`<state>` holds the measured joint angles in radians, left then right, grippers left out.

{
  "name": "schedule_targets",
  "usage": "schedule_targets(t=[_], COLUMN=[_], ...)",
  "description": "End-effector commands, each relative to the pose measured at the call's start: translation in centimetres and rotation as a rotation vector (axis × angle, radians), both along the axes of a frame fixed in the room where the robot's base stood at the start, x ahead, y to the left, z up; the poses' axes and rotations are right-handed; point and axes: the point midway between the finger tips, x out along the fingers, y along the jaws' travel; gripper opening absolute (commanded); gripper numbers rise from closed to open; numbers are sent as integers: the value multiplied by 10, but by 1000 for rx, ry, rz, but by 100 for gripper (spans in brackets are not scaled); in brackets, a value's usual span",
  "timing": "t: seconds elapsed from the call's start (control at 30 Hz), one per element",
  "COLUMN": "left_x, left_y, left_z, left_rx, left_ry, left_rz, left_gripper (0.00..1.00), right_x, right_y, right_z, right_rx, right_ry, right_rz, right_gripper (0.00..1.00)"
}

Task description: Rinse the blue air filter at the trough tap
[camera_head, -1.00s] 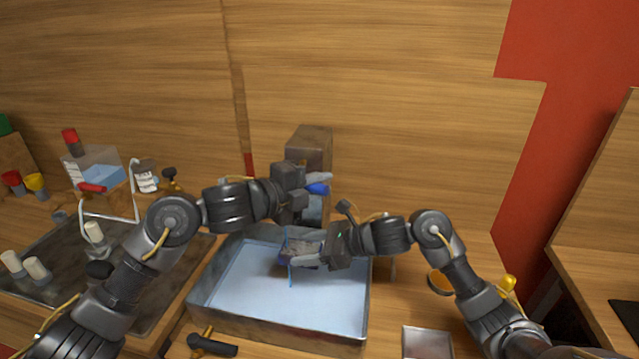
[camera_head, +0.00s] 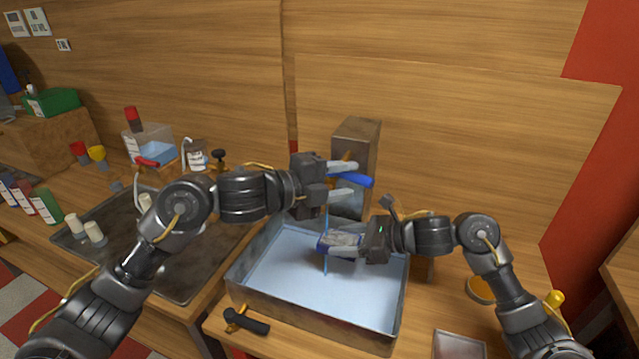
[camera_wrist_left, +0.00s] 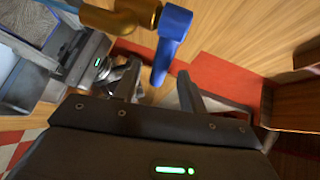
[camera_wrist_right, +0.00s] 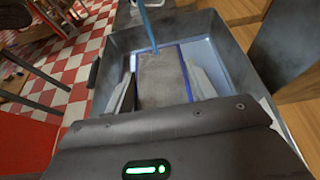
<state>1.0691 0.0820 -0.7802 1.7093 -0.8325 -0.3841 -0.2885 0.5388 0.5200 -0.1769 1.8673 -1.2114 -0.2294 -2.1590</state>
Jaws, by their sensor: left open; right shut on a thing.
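The blue air filter (camera_head: 341,241), a grey panel with blue edges, is held over the trough (camera_head: 310,318). My right gripper (camera_head: 338,246) is shut on it, with a finger on each side in the right wrist view (camera_wrist_right: 163,82). A thin blue water stream (camera_head: 326,268) runs down at the filter; it also shows in the right wrist view (camera_wrist_right: 147,27). The tap's blue lever (camera_head: 356,181) sits between the fingers of my open left gripper (camera_head: 345,180). In the left wrist view the lever (camera_wrist_left: 172,45) hangs between the fingers, apparently apart from them.
A metal post (camera_head: 360,150) stands behind the trough. A black-handled tool (camera_head: 246,320) lies in front of the trough. A dark tray (camera_head: 190,282) with bottles is at left. A shallow tray (camera_head: 460,346) lies at front right.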

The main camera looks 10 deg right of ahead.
Motion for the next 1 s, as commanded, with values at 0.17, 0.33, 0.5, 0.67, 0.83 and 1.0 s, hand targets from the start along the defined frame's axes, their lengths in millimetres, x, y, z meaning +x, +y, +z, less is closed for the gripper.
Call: schedule_targets(t=[0.17,0.33,0.5,0.67,0.83,1.0], left_x=[-11,-18,-20,-21,-21,-21], left_y=[35,54,61,61,61,61], left_z=[6,10,11,11,11,11], left_rx=[2,1,1,1,1,1], left_ry=[-2,-1,1,1,1,1], left_rz=[2,0,0,0,0,0], left_gripper=[41,41,41,41,41,41], right_x=[0,0,0,0,0,0], right_y=[0,0,0,0,0,-1], right_z=[0,0,0,0,0,0], right_rx=[1,1,1,1,1,0], right_ry=[-1,-1,-1,-1,-1,0], right_rz=[0,0,0,0,0,-1], right_gripper=[32,32,32,32,32,32])
